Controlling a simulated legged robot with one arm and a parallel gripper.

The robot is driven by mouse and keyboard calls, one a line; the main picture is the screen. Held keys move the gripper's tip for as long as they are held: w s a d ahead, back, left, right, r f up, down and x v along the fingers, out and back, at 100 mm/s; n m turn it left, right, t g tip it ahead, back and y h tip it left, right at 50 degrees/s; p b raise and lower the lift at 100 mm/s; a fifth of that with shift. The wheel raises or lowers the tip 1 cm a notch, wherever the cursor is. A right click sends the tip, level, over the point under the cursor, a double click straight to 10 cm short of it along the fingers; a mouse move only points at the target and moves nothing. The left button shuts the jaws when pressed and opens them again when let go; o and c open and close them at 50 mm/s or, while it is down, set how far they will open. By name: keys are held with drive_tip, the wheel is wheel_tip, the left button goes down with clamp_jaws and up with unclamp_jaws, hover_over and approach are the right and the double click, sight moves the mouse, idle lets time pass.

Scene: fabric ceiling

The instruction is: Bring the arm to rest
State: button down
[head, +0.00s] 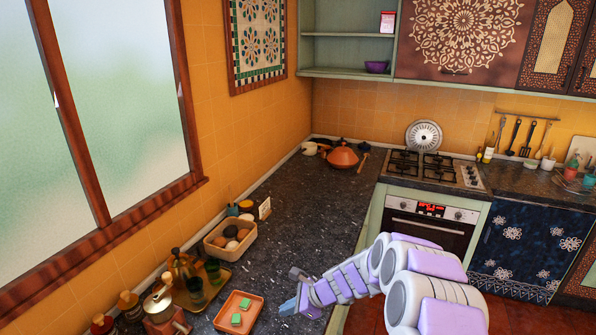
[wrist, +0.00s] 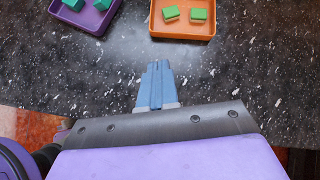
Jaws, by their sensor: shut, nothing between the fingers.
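My gripper (head: 288,307) reaches over the dark speckled counter (head: 295,215) from the lower right in the head view. Its blue fingers are together and empty; the shut gripper (wrist: 157,68) also shows in the wrist view, above bare counter. An orange tray (head: 218,323) with two green blocks lies to the left of the gripper in the head view. In the wrist view the orange tray (wrist: 182,37) lies just beyond the fingertips, apart from them. A purple tray (wrist: 96,27) with teal blocks is at the upper left there.
A basket (head: 231,250) of round items and a tray of glasses and jars line the wall at left. A tagine (head: 342,156) stands at the back corner, near the stove (head: 432,168). The counter between the gripper and the tagine is mostly clear.

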drive_tip(key=s+d+r+n+g+h+b, duration=0.15)
drive_tip(key=s+r+n, duration=0.35)
drive_tip(key=s, duration=0.5)
drive_tip(key=s+d+r+n+g+h+b, duration=0.1)
drive_tip(key=s+r+n+g, duration=0.1)
drive_tip(key=s+r+n, duration=0.55)
drive_tip(key=s+d+n+h, duration=0.2)
drive_tip(key=s+d, duration=0.2)
drive_tip(key=s, duration=0.4)
drive_tip(key=s+d+n+h+b, duration=0.1)
drive_tip(key=s+d+n+h, duration=0.1)
drive_tip(key=s+d, duration=0.3)
drive_tip(key=s+d+n+h+b, duration=0.1)
drive_tip(key=s+d, duration=0.4)
drive_tip(key=s, duration=0.6)
drive_tip(key=shift+s+f+n+h, duration=0.3)
drive_tip(key=shift+s+n+h, duration=0.05)
drive_tip(key=shift+n+h, duration=0.3)
drive_tip(key=shift+d+g, duration=0.1)
drive_tip(key=shift+g, duration=0.15)
